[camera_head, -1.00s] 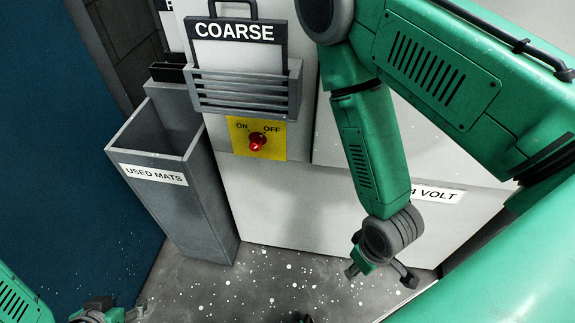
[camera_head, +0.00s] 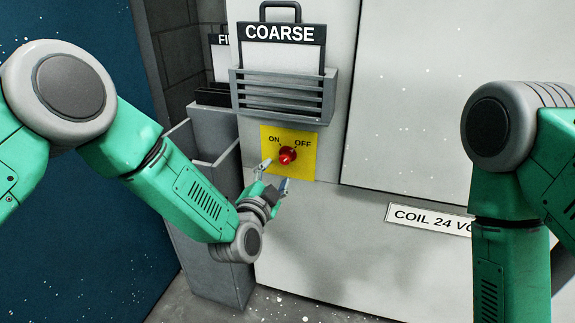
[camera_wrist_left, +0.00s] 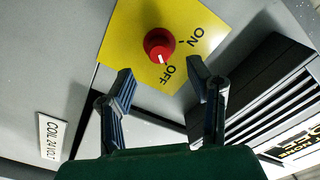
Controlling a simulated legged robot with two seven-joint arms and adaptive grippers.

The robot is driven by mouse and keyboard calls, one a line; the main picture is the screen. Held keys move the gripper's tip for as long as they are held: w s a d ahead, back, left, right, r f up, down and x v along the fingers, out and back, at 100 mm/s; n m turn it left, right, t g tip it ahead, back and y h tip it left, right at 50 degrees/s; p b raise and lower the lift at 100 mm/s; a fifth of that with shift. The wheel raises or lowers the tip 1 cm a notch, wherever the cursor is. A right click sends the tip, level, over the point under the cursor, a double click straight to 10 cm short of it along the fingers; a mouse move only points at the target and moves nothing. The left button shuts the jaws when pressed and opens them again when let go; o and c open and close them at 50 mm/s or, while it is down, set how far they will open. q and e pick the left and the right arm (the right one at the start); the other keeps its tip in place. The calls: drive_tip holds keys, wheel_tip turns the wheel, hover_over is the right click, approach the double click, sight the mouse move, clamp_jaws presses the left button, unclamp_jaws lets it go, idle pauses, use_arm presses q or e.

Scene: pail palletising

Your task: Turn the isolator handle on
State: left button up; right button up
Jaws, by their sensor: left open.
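The isolator handle (camera_head: 287,155) is a red round knob on a yellow plate (camera_head: 307,165) marked ON at left and OFF at right. In the left wrist view the red knob (camera_wrist_left: 159,44) has a white mark pointing toward OFF. My left gripper (camera_head: 273,175) is open and empty, just below and left of the knob. In the left wrist view its two fingers (camera_wrist_left: 160,82) are spread, with the knob beyond their tips and not touched. My right arm shows at the right, but its gripper is out of view.
A slatted holder (camera_head: 283,93) with a COARSE panel (camera_head: 282,48) is mounted above the plate. A grey bin (camera_head: 222,262) stands left of the plate, behind my left arm. The white cabinet front (camera_head: 345,235) is clear below, with a COIL 24 V label (camera_head: 425,218).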

sight(284, 162)
use_arm(q)
drive_tip(key=b+x, duration=0.1)
drive_tip(key=x, duration=0.2)
drive_tip(key=b+x, duration=0.1)
drive_tip(key=x, duration=0.3)
drive_tip(key=shift+w+d+f, duration=0.1)
drive_tip(key=shift+w+d, duration=0.05)
drive_tip(key=shift+d, duration=0.15)
drive_tip(key=shift+a, duration=0.1)
clamp_jaws()
